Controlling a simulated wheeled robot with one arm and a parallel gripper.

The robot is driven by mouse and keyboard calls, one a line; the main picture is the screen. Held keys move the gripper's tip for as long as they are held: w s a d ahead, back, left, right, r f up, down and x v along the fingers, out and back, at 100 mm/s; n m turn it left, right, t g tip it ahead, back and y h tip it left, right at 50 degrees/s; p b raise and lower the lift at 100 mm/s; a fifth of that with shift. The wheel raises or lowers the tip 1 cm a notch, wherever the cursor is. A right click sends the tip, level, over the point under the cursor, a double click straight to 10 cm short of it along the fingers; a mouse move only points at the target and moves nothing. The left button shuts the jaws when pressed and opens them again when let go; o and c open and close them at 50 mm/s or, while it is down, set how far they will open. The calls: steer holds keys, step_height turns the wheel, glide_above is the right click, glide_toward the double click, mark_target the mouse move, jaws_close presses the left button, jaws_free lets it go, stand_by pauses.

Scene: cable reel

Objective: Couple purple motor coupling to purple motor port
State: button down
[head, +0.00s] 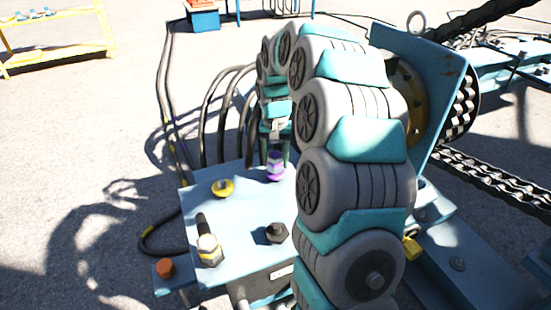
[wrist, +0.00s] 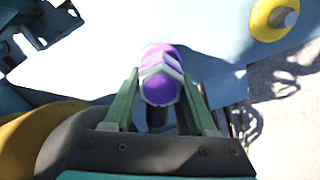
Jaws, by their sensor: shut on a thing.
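The purple motor coupling (wrist: 160,88), with a pale hex-shaped band, sits between the two green fingers of my gripper (wrist: 161,80), which are shut on it. In the head view the coupling (head: 275,160) stands roughly upright over the back part of the blue box top, with my gripper (head: 277,150) just above and behind it. A purple ring, perhaps the purple motor port (head: 275,177), shows directly below it at the box top. The coupling hides most of the port, so I cannot tell whether they touch or are fully joined.
An orange button (head: 165,268) is at front left. Black cables (head: 205,115) loop behind. My arm covers the box's right side.

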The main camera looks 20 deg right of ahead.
steer(key=shift+f, duration=0.4)
steer(key=shift+c, duration=0.6)
jaws_free()
steer(key=shift+r+b, duration=0.3)
steer(key=shift+r, duration=3.6)
